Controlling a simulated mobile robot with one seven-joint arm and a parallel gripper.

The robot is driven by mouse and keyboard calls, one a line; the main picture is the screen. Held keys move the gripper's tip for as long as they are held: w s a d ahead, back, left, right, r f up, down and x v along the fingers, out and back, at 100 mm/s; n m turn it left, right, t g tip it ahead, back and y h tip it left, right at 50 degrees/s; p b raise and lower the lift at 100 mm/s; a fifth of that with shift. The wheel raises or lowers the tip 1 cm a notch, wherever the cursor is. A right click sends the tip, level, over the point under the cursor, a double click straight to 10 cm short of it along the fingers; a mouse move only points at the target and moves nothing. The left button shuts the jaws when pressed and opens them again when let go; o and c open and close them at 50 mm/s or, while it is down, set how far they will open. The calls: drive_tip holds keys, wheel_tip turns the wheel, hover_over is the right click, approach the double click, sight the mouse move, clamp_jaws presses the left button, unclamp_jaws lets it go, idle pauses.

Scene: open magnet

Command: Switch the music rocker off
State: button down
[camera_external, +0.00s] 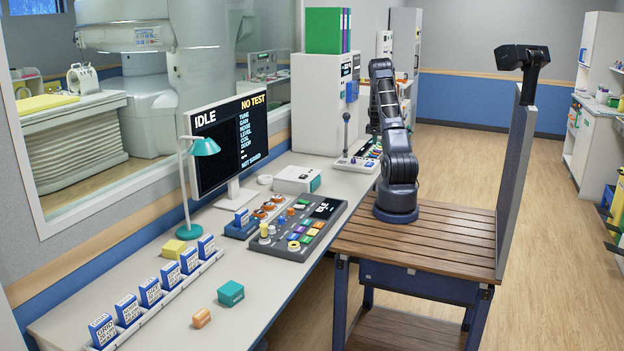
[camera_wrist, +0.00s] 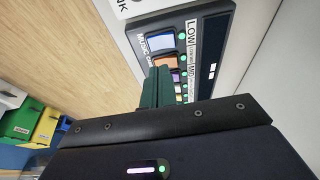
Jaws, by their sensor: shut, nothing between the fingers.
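In the wrist view a dark control panel (camera_wrist: 206,25) holds a column of coloured switches. The music rocker (camera_wrist: 159,42) is the pale blue-white one at the end of the column, with a label beside it that starts with "MUSIC". I cannot tell which way it is tipped. My gripper (camera_wrist: 158,72) is shut and empty, its green fingers pointing at the panel. The tips appear over or near the orange switch (camera_wrist: 164,62) just below the rocker; contact is unclear. In the external view the panel (camera_external: 365,153) is beside my arm, which partly hides it; the fingertips are not clear there.
A gooseneck microphone (camera_external: 346,120) stands at the panel's left. A white cabinet (camera_external: 318,95) is behind it. Open floor (camera_external: 455,145) lies beyond the wooden table (camera_external: 430,238).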

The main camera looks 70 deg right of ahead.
wheel_tip(320, 180, up, 6)
hover_over(371, 155)
drive_tip(key=s+a, duration=0.3)
drive_tip(key=shift+w+a+r, duration=0.1)
drive_tip(key=shift+a+r, duration=0.05)
drive_tip(key=shift+a, duration=0.05)
drive_tip(key=shift+w+d+r, duration=0.1)
drive_tip(key=shift+w+d, duration=0.1)
drive_tip(key=shift+w, duration=0.5)
drive_tip(key=x, duration=1.2)
drive_tip(key=shift+w+a+f, duration=0.2)
drive_tip(key=shift+a+f, duration=0.1)
drive_tip(key=shift+f, duration=0.75)
drive_tip(key=shift+w+f, duration=0.1)
drive_tip(key=shift+w, duration=0.05)
